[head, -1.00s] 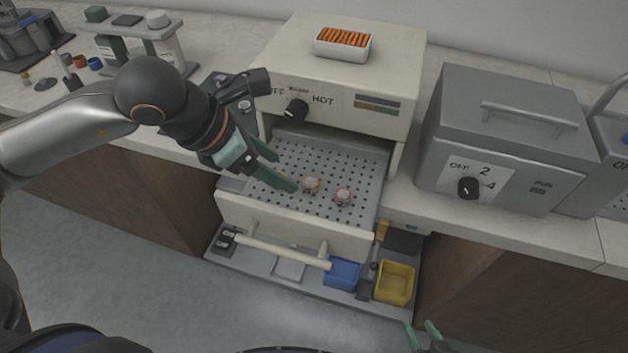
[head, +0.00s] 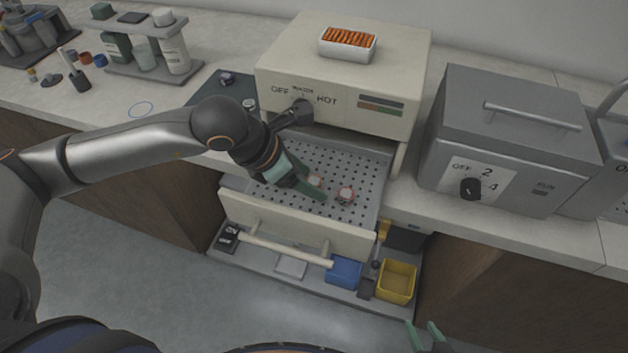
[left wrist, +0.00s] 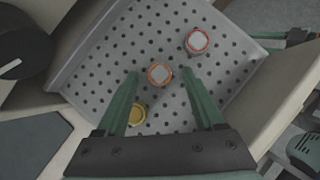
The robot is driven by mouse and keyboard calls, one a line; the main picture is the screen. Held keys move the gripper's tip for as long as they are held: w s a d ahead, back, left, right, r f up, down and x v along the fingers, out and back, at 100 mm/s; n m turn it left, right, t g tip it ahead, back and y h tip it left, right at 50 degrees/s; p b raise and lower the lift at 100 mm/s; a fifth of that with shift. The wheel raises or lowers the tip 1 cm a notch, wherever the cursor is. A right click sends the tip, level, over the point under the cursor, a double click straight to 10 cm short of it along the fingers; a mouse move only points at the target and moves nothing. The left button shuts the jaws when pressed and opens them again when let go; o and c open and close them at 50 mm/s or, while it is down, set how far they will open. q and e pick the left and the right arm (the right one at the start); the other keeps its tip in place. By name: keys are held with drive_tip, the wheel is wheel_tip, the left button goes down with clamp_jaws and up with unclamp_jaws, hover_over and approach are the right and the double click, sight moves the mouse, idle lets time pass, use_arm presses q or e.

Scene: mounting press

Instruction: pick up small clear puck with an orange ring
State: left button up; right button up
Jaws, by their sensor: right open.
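The clear puck with an orange ring (left wrist: 159,74) sits on the perforated tray, between the open fingertips of my left gripper (left wrist: 160,80) in the left wrist view. In the head view this puck (head: 315,179) is partly hidden by my left gripper (head: 314,186), which reaches down over the tray. A puck with a redder ring (left wrist: 197,41) lies beyond it and also shows in the head view (head: 346,195). A yellow-ringed puck (left wrist: 136,113) lies near the finger bases and is hidden in the head view. My right gripper (head: 424,335) is open and empty at the bottom edge.
The perforated tray (head: 368,165) is a pulled-out drawer with raised walls, below the cream oven (head: 345,80). A grey box with a dial (head: 510,140) stands to the right. Blue (head: 344,271) and yellow (head: 396,281) bins sit below the drawer.

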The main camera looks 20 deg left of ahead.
use_arm(q)
clamp_jaws()
idle(0.3)
idle(0.3)
